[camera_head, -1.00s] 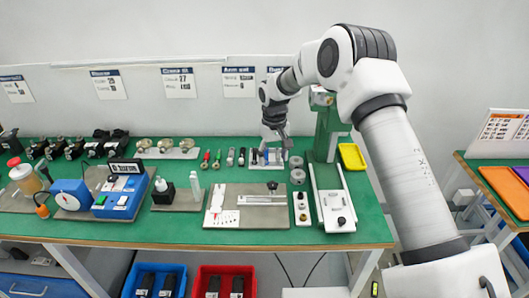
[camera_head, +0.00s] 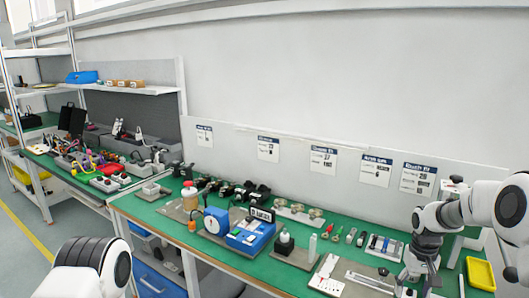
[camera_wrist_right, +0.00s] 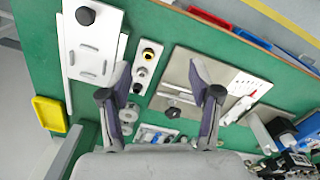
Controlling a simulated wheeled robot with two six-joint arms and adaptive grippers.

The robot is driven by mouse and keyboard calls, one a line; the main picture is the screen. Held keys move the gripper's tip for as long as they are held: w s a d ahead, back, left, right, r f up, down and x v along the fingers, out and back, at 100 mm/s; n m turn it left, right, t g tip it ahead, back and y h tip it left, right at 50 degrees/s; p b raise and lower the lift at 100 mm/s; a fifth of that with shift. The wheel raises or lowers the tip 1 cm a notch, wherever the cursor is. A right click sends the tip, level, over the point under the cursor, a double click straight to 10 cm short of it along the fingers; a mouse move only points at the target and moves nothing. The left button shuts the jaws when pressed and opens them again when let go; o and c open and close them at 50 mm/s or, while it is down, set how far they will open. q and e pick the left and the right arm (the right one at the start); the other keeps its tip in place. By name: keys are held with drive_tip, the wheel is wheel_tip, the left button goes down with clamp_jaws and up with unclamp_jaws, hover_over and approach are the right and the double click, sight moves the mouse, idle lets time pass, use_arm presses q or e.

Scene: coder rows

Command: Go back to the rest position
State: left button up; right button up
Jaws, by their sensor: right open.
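My right gripper (camera_head: 418,272) hangs over the right part of the green bench (camera_head: 330,225) in the head view. In the right wrist view the gripper (camera_wrist_right: 160,72) is open, with two dark fingers wide apart and nothing between them. Below it lie a grey plate (camera_wrist_right: 225,75) with a small clamp-like part and a white strip with round knobs (camera_wrist_right: 146,68). Only a rounded white joint of my left arm shows at the bottom left of the head view; the left gripper is out of view.
A blue box (camera_head: 250,236), a bottle (camera_head: 189,196) and several dark parts stand along the bench. A yellow tray (camera_head: 480,274) lies at its right end and shows in the wrist view (camera_wrist_right: 50,113). Shelving and another cluttered bench stand at the left.

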drive_tip(key=s+f, duration=0.1)
drive_tip(key=f, duration=0.1)
drive_tip(key=s+a+f+g, duration=0.1)
drive_tip(key=f, duration=0.1)
drive_tip(key=s+a+f+g, duration=0.1)
drive_tip(key=f, duration=0.2)
drive_tip(key=shift+s+a, duration=0.15)
drive_tip(key=shift+a, duration=0.1)
drive_tip(key=s+a+f+g, duration=0.1)
drive_tip(key=s+a+f, duration=0.25)
drive_tip(key=s, duration=0.25)
drive_tip(key=s+a+f+n+g, duration=0.1)
drive_tip(key=s+a+f, duration=0.1)
drive_tip(key=s+f, duration=0.4)
drive_tip(key=s+a+f+g, duration=0.1)
drive_tip(key=s+a+f, duration=0.1)
drive_tip(key=s+f, duration=0.35)
drive_tip(key=s+a+t, duration=0.3)
drive_tip(key=s+t, duration=0.2)
drive_tip(key=s, duration=0.9)
drive_tip(key=shift+s+a+r, duration=0.3)
drive_tip(key=shift+r, duration=0.15)
